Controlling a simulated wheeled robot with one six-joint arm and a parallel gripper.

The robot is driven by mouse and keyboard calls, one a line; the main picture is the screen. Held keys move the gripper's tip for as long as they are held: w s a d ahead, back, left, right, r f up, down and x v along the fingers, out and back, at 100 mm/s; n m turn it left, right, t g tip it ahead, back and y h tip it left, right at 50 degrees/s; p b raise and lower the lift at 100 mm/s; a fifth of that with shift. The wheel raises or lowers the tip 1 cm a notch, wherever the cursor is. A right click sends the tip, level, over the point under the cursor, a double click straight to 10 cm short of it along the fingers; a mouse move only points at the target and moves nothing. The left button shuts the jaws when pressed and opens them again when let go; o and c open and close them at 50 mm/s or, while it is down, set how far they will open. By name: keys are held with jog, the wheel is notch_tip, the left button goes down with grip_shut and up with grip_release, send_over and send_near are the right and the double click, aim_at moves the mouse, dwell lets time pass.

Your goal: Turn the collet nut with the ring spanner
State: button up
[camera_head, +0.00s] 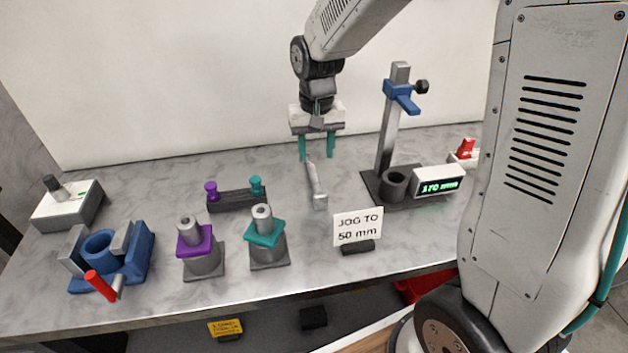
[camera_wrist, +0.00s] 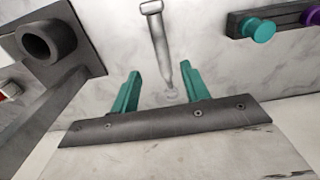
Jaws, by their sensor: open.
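A grey spanner (camera_head: 317,188) lies on the bench in the middle, its wider end toward the front. It also shows in the wrist view (camera_wrist: 158,45), its narrow end pointing down between my teal fingers. My gripper (camera_head: 316,158) is open and empty above the spanner's far end; the fingers stand apart on either side of its line. Two grey barrels stand on square bases, one with a purple collar (camera_head: 194,239) and one with a teal collar (camera_head: 264,233). Each has a grey tube on top. I cannot tell which part is the collet nut.
A dark rack (camera_head: 236,201) with purple and teal knobs stands behind the barrels. A blue vice (camera_head: 140,255) with a red handle is at left. A post stand (camera_head: 385,130) with a 170 mm display (camera_head: 438,184) is at right. A "JOG TO 50 mm" sign (camera_head: 358,228) stands in front.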

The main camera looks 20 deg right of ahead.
aim_at(314, 175)
jog(key=shift+w+a+f, duration=0.1)
jog(key=shift+w+f, duration=0.2)
jog(key=shift+f, duration=0.2)
jog(key=shift+w+f, duration=0.25)
jog(key=shift+f, duration=0.2)
jog(key=f, duration=0.7)
jog(key=shift+s+f, duration=0.2)
jog(key=shift+s, duration=0.15)
grip_shut()
